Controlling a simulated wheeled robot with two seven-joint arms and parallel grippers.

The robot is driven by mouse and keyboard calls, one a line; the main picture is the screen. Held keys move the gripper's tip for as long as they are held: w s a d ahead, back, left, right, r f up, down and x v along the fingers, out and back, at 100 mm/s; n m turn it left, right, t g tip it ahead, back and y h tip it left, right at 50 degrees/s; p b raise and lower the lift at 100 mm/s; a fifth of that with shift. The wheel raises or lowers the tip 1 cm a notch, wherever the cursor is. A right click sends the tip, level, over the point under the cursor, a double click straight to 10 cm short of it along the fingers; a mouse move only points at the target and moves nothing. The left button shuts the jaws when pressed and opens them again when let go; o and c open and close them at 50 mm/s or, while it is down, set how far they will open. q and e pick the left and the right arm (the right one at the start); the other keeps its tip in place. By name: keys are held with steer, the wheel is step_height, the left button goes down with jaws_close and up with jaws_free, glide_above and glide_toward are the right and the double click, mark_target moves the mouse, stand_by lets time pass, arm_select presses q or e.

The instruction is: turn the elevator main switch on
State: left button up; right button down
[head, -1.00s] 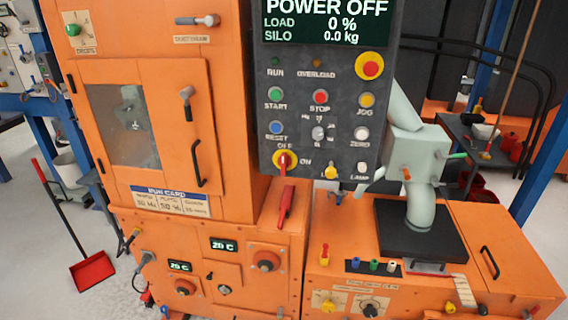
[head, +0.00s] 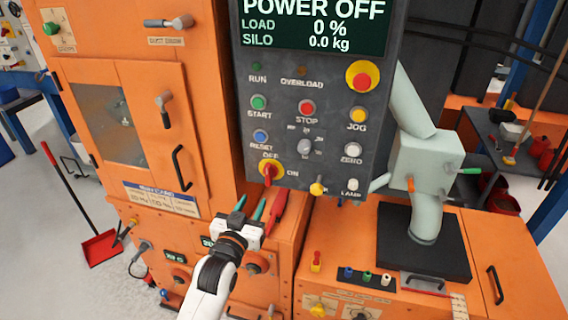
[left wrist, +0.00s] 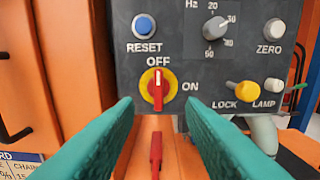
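The main switch (head: 270,172) is a red handle on a yellow disc at the lower left of the dark control panel (head: 225,110). In the left wrist view the switch (left wrist: 158,89) has its handle upright, at OFF, with ON to its right. The display (head: 315,24) reads POWER OFF. My left gripper (head: 250,208) is just below the switch, its green fingers pointing up toward the panel. In the left wrist view its fingers are wide apart, empty, on either side of the switch and not touching it. My right gripper is not in view.
A red-handled tool (head: 277,212) lies on the orange ledge below the panel; it also shows between my fingers in the left wrist view (left wrist: 156,155). The yellow LOCK knob (left wrist: 242,94) is right of the switch. An orange cabinet (head: 130,80) stands at left.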

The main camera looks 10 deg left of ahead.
mark_target(267, 169)
arm_select(q)
steer(key=w, duration=0.3)
steer(key=w+r+p, duration=0.1)
steer(key=w, duration=0.3)
steer(key=w+p, duration=0.1)
steer(key=w, duration=0.2)
steer(key=shift+w+r, duration=0.15)
steer(key=shift+w, duration=0.7)
jaws_close()
